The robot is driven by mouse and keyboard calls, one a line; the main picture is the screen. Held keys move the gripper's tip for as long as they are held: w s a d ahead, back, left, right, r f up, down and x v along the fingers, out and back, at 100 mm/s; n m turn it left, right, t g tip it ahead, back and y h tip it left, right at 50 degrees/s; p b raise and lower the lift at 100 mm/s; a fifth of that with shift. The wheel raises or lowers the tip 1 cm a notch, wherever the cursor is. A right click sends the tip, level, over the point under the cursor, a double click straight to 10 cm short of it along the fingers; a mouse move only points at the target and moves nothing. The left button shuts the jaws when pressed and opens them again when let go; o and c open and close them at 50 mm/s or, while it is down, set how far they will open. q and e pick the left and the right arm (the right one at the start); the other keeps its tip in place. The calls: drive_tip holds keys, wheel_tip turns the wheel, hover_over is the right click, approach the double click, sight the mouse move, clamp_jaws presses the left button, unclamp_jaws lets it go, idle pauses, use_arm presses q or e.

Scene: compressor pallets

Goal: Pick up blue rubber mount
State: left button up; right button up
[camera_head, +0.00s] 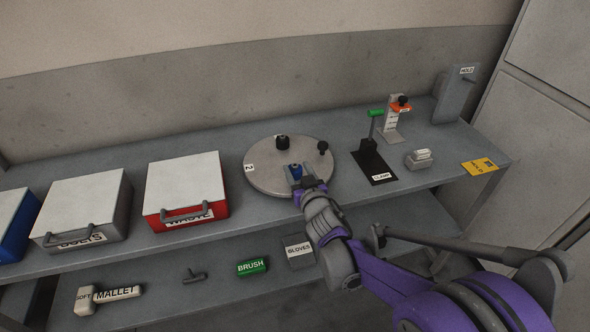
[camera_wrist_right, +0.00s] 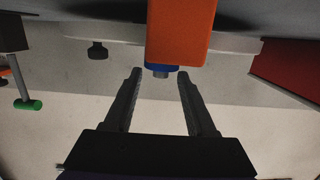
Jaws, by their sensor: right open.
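The blue rubber mount (camera_head: 296,169) sits near the front edge of the round grey turntable (camera_head: 264,182). Its dark top shows; its lower part is partly hidden by my right gripper (camera_head: 303,181). In the right wrist view, which looks upside down, a blue piece with a grey stud, likely the mount (camera_wrist_right: 158,67), shows between and just beyond the tips of my open right gripper (camera_wrist_right: 158,76). The jaws hold nothing. An orange block (camera_wrist_right: 181,30) shows directly above the blue piece in that view. My left gripper is not in view.
Two black mounts (camera_head: 282,142) (camera_head: 322,147) stand on the turntable. A red waste box (camera_head: 186,184) is at left, and a black clamp base (camera_head: 373,165) with a green-handled lever is at right. A lower shelf holds a mallet (camera_head: 108,294) and a green brush block (camera_head: 252,266).

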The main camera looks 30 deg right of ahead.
drive_tip(key=shift+x, duration=1.3)
drive_tip(key=shift+c, duration=0.3)
clamp_jaws()
